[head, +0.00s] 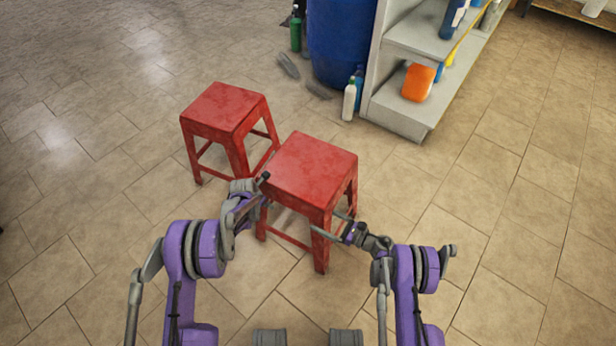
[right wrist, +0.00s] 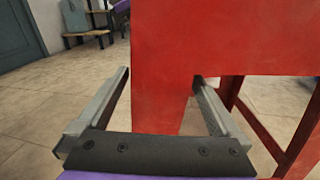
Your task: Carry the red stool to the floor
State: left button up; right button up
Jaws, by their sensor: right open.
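Two red stools stand upright on the tiled floor (head: 480,250). The nearer red stool (head: 312,168) is between my grippers; the other red stool (head: 222,108) is just behind it to the left. My right gripper (head: 328,222) is open at the nearer stool's front right leg. In the right wrist view, that leg (right wrist: 158,105) stands between the open fingers (right wrist: 160,78), below the red seat edge. My left gripper (head: 262,185) is at the nearer stool's left side, below the seat; whether its jaws are open or shut does not show clearly.
A blue drum (head: 340,42) stands at the back. A grey shelf unit (head: 405,112) with an orange container (head: 418,82) is at the back right. Bottles, including a white bottle (head: 349,101), stand on the floor by them. Floor to the right and left is clear.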

aim_at(327, 216)
pick_arm(q)
grip_shut()
pick_arm(e)
grip_shut()
pick_arm(q)
jog(key=shift+r+p, duration=0.2)
jog(key=shift+p, duration=0.15)
pick_arm(e)
jog(key=shift+r, duration=0.2)
